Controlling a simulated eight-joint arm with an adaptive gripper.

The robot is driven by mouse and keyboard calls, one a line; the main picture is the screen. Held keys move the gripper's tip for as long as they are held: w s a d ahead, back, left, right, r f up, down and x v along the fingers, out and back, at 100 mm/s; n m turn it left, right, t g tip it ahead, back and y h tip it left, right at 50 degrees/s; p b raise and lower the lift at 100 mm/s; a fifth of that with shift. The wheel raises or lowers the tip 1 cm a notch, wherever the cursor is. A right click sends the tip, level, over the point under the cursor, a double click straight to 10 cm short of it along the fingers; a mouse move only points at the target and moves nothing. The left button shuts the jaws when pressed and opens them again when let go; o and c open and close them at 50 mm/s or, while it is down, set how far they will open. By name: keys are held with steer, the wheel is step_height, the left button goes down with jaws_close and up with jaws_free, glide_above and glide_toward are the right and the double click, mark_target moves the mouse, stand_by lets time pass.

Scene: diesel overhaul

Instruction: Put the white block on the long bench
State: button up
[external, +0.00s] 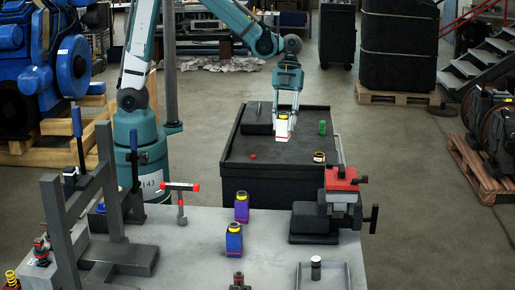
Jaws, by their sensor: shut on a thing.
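The white block (282,127) has a dark and yellow top and is upright between the fingers of my gripper (284,113). My gripper points down and is shut on it, over the middle of the dark-topped bench (240,155). I cannot tell whether the block's underside touches that top. A grey bench (185,258) stands in the foreground. The frames do not make plain which of the two is the long bench.
On the dark top are a dark box (257,118), a green piece (322,128), a small red piece (253,156) and an orange-brown ring (319,157). The grey bench holds two blue-purple blocks (234,238), a red-and-grey vise (340,190), a frame (110,205) and a tray (335,280).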

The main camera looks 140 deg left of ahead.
steer(key=w+d+f, duration=0.3)
steer(key=w+d, duration=0.3)
steer(key=d, duration=0.6)
steer(key=w+d+f+m+b, duration=0.1)
steer(key=w+d+f, duration=0.2)
steer(key=d, duration=0.9)
steer(key=w+d+f+m+b, duration=0.1)
steer(key=w+d+f, duration=0.2)
steer(key=w+d, duration=0.6)
steer(key=d, duration=0.3)
steer(key=shift+w+g, duration=0.2)
steer(key=shift+g, duration=0.2)
steer(key=shift+f, duration=2.9)
steer(key=shift+f, duration=2.05)
steer(key=shift+f, duration=0.15)
steer(key=o, duration=1.1)
steer(key=shift+o, duration=0.2)
